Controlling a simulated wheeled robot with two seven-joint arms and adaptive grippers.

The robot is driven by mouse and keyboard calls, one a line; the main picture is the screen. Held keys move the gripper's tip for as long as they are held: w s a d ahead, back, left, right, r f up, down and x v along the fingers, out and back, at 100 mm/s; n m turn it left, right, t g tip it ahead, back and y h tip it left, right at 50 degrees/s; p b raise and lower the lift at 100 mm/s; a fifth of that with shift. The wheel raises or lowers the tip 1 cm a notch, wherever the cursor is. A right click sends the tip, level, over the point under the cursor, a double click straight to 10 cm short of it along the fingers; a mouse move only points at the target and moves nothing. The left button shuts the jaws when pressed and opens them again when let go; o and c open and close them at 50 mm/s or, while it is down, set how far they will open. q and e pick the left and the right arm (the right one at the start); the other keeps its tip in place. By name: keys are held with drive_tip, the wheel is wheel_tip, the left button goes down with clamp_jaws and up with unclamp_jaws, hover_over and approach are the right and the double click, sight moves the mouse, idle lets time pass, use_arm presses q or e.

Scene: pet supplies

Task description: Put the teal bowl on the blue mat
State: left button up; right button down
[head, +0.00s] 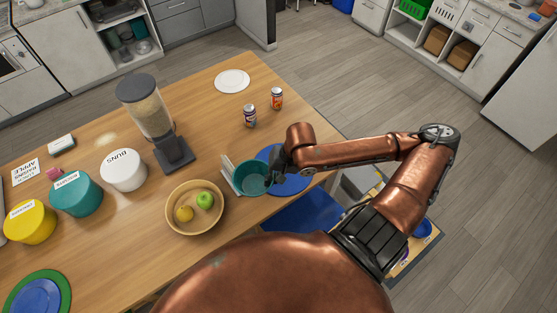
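My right gripper (271,173) reaches in from the right over the mat and meets the bowl's right rim. It looks shut on that rim, though its fingertips are small and dark. I cannot tell whether the bowl is touching the mat or held above it. Part of the mat is hidden by my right arm and the bowl. My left gripper is not in view.
A rack with upright white slats (229,175) stands close left of the bowl. A wooden fruit bowl (178,222), a food dispenser (150,115), several lidded canisters and two cans (250,117) (277,98) are nearby. A white plate (232,81) lies farther back.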

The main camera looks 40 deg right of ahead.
drive_tip(key=w+d+f+b, duration=0.1)
drive_tip(key=d+f+b, duration=0.1)
drive_tip(key=d, duration=0.2)
drive_tip(key=w+d+f+b, duration=0.1)
drive_tip(key=d+f+b, duration=0.1)
drive_tip(key=d+f, duration=0.1)
drive_tip(key=w+d+f+b, duration=0.2)
drive_tip(key=d+f, duration=0.1)
drive_tip(key=d, duration=0.1)
drive_tip(key=shift+d+f, duration=0.2)
drive_tip(key=shift+d, duration=0.15)
drive_tip(key=shift+w+d+f, duration=0.15)
drive_tip(key=shift+d+f, duration=0.15)
drive_tip(key=shift+f, duration=0.05)
drive_tip(key=shift+w+d+f, duration=0.1)
drive_tip(key=shift+d+f, duration=0.1)
drive_tip(key=shift+f, duration=0.1)
wheel_tip(320, 180, down, 3)
drive_tip(key=shift+d+f, duration=0.1)
drive_tip(key=shift+f, duration=0.05)
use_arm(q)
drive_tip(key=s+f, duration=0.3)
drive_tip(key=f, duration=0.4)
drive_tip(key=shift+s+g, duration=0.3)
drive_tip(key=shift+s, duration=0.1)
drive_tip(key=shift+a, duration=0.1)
